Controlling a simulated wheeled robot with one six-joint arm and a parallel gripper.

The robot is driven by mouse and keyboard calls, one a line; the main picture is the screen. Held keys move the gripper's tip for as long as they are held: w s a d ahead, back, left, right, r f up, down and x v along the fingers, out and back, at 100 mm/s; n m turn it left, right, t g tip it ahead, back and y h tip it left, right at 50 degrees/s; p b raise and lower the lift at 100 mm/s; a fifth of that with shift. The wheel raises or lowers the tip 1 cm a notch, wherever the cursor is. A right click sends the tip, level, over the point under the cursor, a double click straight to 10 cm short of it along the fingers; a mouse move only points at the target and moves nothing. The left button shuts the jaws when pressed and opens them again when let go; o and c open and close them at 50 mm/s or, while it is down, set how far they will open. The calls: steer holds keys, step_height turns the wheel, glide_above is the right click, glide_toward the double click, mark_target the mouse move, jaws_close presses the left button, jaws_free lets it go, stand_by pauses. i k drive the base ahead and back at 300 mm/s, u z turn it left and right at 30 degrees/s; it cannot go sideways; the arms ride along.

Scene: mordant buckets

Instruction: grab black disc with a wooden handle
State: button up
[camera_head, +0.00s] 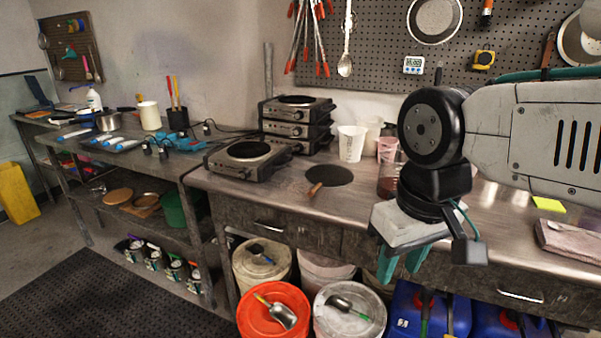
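A flat black disc (332,174) lies on the workbench top, left of my arm. Its short wooden handle (315,189) points toward the bench's front edge. My gripper (401,267) hangs at the right of the disc, nearer to me, over the bench's front edge. Its teal fingers point down and appear spread apart with nothing between them. The gripper and disc are clearly apart. My arm hides part of the bench to the right.
Hot plates (246,160) stand left of the disc, with more stacked behind (298,120). A white cup (351,143) and a beaker of dark red liquid (388,185) stand near the disc. Bench before the disc is clear.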

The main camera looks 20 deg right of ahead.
mark_target(324, 175)
steer(key=z, duration=0.1)
steer(key=i, duration=1.1)
steer(key=z, duration=0.3)
